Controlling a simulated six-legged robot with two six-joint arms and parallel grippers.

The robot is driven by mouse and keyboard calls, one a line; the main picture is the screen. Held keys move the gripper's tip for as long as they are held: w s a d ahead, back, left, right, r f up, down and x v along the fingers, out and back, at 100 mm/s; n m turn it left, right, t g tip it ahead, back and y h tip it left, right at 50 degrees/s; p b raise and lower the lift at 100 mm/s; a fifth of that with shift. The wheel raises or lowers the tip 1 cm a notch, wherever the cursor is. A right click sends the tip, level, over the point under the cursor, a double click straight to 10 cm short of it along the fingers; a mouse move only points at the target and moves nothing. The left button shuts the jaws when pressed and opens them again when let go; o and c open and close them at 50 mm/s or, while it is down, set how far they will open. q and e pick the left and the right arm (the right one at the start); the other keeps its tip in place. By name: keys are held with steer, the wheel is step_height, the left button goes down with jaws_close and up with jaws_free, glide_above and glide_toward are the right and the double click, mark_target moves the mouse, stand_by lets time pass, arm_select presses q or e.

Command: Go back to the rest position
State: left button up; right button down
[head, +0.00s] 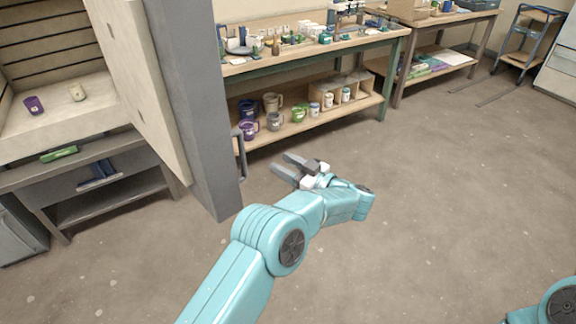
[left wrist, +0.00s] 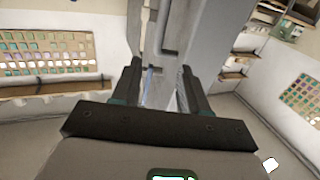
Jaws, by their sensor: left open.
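In the head view my left arm reaches in from the lower left, and my left gripper (head: 288,168) is in the middle over the floor. Its two grey fingers are apart, with nothing seen between them. The fingers point to the left, towards the handle (head: 240,150) on the edge of an open kiln-like door (head: 205,110); I cannot tell how far apart they are. In the left wrist view the two dark fingers (left wrist: 160,90) also stand apart, with a grey upright piece beyond them. Of my right arm only a teal part shows at the lower right; its gripper is out of view.
The open chamber (head: 50,105) at left holds a purple cup (head: 34,105) and a cream cup (head: 77,92). A shelf table (head: 375,45) behind carries jars and bottles, with buckets such as a purple one (head: 249,129) below. The floor (head: 430,190) at right is clear.

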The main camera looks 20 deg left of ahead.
arm_select(q)
steer(key=shift+a, duration=0.1)
stand_by(0.3)
step_height(320, 180, down, 8)
steer(key=w+m+t+h+p, duration=0.3)
steer(key=m+t+h, duration=0.3)
steer(key=m+t, duration=0.1)
steer(key=s+d+f+m+g+h+p, duration=0.1)
steer(key=s+d+f+m+h, duration=0.15)
steer(key=s+f+h, duration=0.55)
steer(key=s+d+f+m+g+h, duration=0.1)
steer(key=s+d+f+g+h, duration=0.1)
steer(key=s, duration=0.8)
steer(key=s+d+f+m+g+h+p, duration=0.1)
steer(key=s+g, duration=0.4)
steer(key=s, duration=0.6)
steer(key=s+d+f+m+g+h+p, duration=0.1)
steer(key=s+d+f+g+h, duration=0.2)
steer(key=s, duration=0.7)
steer(key=shift+s+d+f+g+h, duration=0.2)
steer(key=shift+d+f+g+h, duration=0.2)
steer(key=shift+g+h, duration=0.2)
